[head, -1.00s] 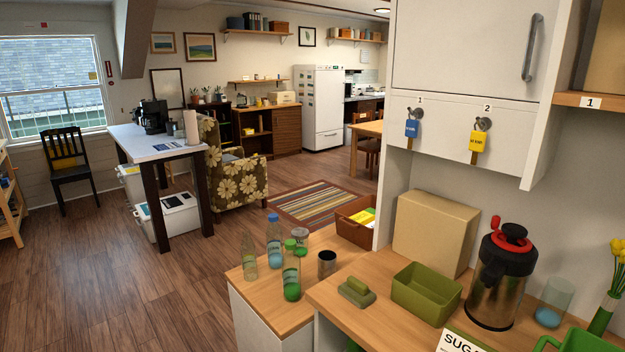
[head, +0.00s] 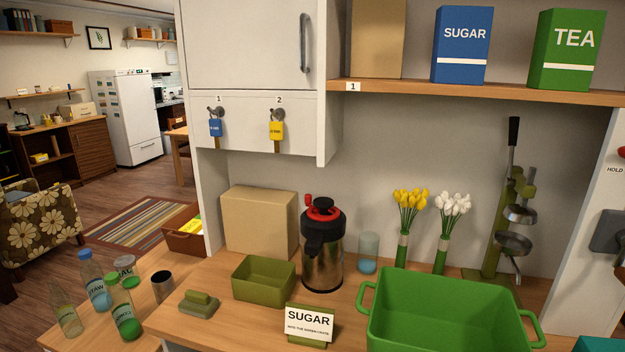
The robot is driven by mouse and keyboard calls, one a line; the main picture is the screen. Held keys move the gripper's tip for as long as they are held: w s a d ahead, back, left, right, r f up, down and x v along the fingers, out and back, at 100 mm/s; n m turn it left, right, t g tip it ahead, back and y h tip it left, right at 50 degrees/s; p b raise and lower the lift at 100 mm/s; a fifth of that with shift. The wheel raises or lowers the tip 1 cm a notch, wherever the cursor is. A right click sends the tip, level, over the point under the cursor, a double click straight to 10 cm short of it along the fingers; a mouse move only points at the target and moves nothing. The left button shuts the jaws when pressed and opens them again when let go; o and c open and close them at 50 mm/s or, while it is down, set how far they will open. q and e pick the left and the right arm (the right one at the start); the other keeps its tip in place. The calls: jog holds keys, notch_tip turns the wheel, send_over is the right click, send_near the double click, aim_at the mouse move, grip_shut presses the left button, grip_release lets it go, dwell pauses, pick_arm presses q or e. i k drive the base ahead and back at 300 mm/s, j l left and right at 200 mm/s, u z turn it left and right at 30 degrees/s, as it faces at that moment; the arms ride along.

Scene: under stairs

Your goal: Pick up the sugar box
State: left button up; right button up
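The sugar box (head: 462,46) is a blue upright box with white "SUGAR" lettering. It stands on the wooden shelf (head: 440,92) at the upper right, between a plain cardboard box and the green tea box (head: 567,50). A small white card (head: 309,321) reading "SUGAR" stands on the counter in front of the green crate (head: 450,312); its smaller line appears to mention the green crate. Neither of my grippers shows in the head view.
The counter holds an olive bin (head: 263,280), a steel pump flask (head: 322,255), a glass (head: 369,252), tulips in vases (head: 402,248) and a green lever press (head: 494,235). Several bottles (head: 95,285) stand at the lower left. A white cabinet (head: 245,45) adjoins the shelf's left end.

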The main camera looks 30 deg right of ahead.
aim_at(461, 44)
jog(key=z, duration=1.8)
